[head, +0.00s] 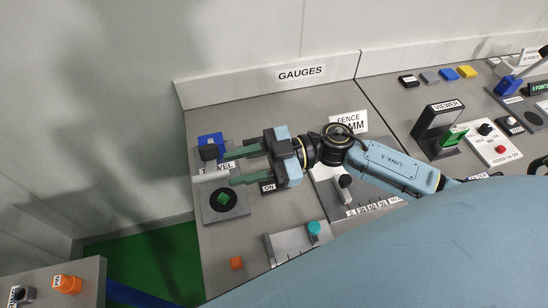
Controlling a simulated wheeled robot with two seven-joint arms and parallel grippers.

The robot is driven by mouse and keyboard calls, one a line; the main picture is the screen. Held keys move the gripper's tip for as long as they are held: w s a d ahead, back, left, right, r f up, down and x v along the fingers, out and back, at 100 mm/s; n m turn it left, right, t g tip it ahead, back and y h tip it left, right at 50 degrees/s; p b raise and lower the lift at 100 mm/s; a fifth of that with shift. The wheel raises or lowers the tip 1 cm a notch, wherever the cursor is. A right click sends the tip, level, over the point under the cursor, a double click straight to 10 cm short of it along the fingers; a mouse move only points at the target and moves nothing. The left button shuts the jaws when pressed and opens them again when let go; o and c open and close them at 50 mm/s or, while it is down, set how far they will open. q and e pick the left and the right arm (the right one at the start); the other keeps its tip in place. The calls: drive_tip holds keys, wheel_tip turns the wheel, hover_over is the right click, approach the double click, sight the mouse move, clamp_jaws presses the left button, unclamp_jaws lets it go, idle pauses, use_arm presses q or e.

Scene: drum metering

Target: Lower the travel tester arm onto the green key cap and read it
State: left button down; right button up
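The green key cap (223,198) sits in a round black disc on a grey plate at the left of the gauges bench. Just behind it is the travel tester, with a blue block (211,140), a black knob (208,153) and a pale grey bar (208,176) that looks like its arm. Its label is partly covered. My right gripper (231,168) reaches in from the right, its two green fingers apart. The fingertips are beside the knob and the pale bar; I cannot tell if they touch. No reading is legible. My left gripper is out of view.
To the right stand the fence gauge (346,182) with a black knob, and the viewer (437,125). A wall panel (300,74) labelled GAUGES closes the back.

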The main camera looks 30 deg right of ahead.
drive_tip(key=s+d, duration=0.1)
drive_tip(key=d, duration=0.5)
drive_tip(key=shift+s+d+b, duration=0.15)
drive_tip(key=shift+d+b, duration=0.2)
drive_tip(key=shift+b, duration=0.05)
drive_tip(key=shift+c, duration=0.4)
